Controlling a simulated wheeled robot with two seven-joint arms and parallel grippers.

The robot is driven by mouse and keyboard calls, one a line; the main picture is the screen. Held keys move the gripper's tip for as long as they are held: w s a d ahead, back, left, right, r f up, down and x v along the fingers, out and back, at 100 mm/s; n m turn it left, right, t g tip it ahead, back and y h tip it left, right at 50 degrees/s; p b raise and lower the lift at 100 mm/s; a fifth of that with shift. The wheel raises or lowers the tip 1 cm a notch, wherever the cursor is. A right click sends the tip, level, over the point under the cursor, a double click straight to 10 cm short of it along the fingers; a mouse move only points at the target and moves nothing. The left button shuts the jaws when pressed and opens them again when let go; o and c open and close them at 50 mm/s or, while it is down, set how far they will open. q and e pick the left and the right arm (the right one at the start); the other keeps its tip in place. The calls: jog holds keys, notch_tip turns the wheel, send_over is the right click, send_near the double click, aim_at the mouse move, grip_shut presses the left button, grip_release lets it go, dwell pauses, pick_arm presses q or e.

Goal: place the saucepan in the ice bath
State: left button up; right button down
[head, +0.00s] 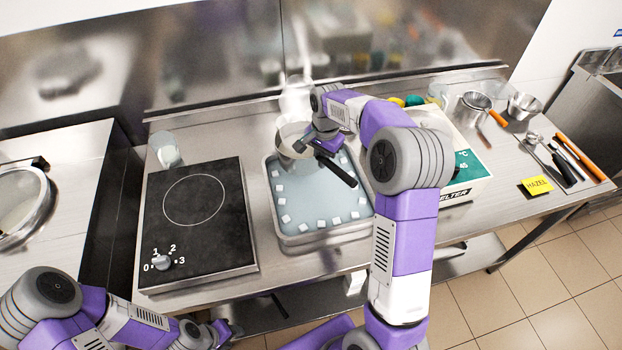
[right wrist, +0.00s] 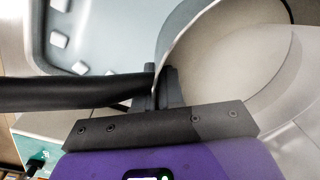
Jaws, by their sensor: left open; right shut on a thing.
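The metal saucepan (head: 288,151) with a black handle (head: 338,172) is over the back left corner of the ice bath, overlapping its rim in the head view. Whether it touches the water is unclear. The ice bath (head: 322,240) is a rectangular metal pan of pale water with white ice cubes. My right gripper (head: 303,146) is shut on the saucepan where the handle meets the wall; the right wrist view shows the fingers (right wrist: 162,88) there, beside the pan wall (right wrist: 215,55). My left gripper (head: 226,330) is open and low at the table's front, away from the pan.
A black hotplate (head: 205,225) with a dial stands left of the bath, a clear glass (head: 167,150) behind it. A white box with a green panel (head: 468,165) is on the right. Small pots, utensils and a yellow label (head: 536,186) lie further right.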

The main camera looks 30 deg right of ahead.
notch_tip(320, 180, down, 4)
jog(key=shift+s+f+b, duration=0.15)
jog(key=shift+f+b, duration=0.1)
jog(key=shift+b, duration=0.1)
jog(key=shift+f+b, duration=0.35)
jog(key=shift+f, duration=2)
jog(key=shift+f, duration=0.15)
jog(key=c, duration=1.3)
grip_release()
jog(key=shift+o, duration=0.2)
notch_tip(320, 180, up, 12)
jog(key=p, duration=0.2)
jog(key=shift+s+d, duration=0.15)
jog(key=shift+s, duration=0.2)
